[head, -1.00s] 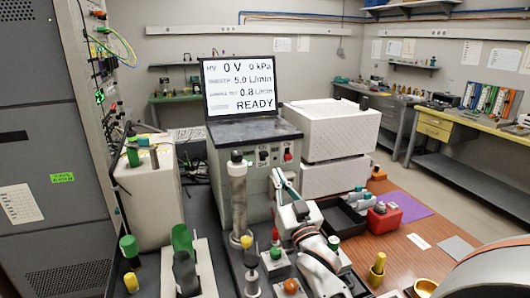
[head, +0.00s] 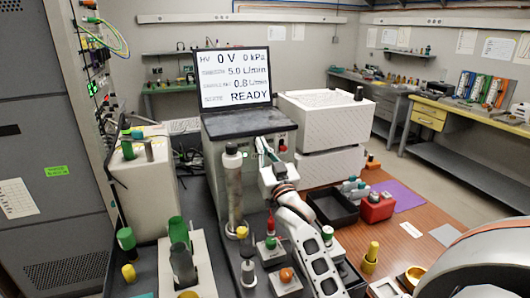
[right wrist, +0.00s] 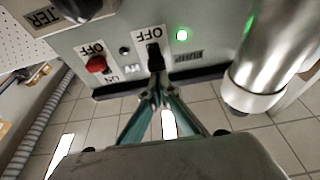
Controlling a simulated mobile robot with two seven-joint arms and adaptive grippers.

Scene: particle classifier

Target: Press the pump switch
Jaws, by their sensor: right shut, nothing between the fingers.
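The pump switch (right wrist: 154,57) is a black toggle on the front panel of the grey instrument box (head: 215,150). In the right wrist view it has an OFF label, a PUMP label beside it and a lit green lamp (right wrist: 182,35). My right gripper (head: 262,148) is shut and empty, in front of the panel. It hides the switch in the head view. In the right wrist view its fingertips (right wrist: 158,92) are at the toggle's lower end; I cannot tell whether they touch. My left gripper is not in view.
A red switch (right wrist: 97,64) is beside the pump switch. A metal cylinder (right wrist: 260,65) is close on the other side. The screen (head: 235,78) reads 0 V, 0 kPa and READY. Small coloured-knob fittings crowd the bench in front. White boxes (head: 325,118) stand to the right.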

